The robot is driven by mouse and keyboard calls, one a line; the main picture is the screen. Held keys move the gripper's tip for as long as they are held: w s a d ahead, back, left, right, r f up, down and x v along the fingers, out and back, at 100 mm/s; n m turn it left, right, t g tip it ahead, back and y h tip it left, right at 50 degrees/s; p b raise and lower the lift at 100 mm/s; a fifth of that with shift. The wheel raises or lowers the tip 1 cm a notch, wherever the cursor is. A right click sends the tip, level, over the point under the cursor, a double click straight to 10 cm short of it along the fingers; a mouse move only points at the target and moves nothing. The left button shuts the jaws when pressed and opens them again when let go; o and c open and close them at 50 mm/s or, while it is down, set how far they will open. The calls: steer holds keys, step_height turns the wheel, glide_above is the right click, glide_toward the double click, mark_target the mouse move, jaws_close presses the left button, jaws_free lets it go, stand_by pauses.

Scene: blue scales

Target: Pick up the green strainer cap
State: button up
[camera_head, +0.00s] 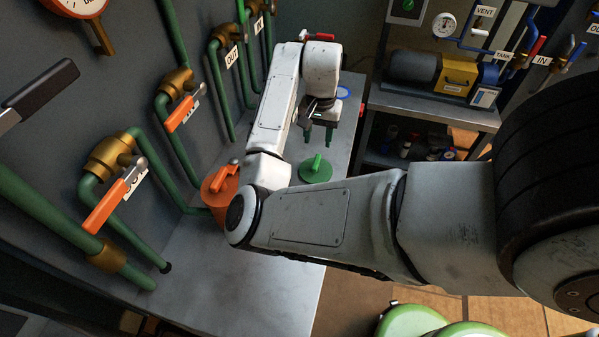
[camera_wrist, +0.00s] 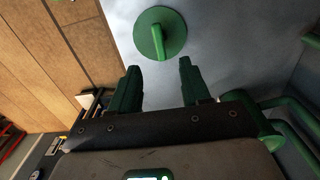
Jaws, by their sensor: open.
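The green strainer cap (camera_head: 315,169) is a round disc with a raised bar handle. It lies on the grey metal bench top (camera_head: 281,290). In the wrist view the cap (camera_wrist: 160,33) is at the top middle, beyond my fingertips, with its handle pointing roughly between them. My gripper (camera_head: 318,138) is above the bench, behind the cap in the head view. In the wrist view its two green fingers (camera_wrist: 156,75) are spread apart with nothing between them. The gripper is not touching the cap.
An orange pot-like fitting (camera_head: 219,190) stands on the bench left of the cap, partly behind my arm. Green pipes with orange-handled valves (camera_head: 115,205) line the left wall. A blue ring (camera_head: 343,92) lies farther back. A metal shelf unit (camera_head: 430,108) stands across the floor gap.

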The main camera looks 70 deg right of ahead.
mark_target(317, 161)
step_height(317, 161, down, 5)
steer(key=shift+a+f, duration=0.1)
steer(key=shift+f+p, duration=0.7)
steer(key=shift+f, duration=2)
jaws_close()
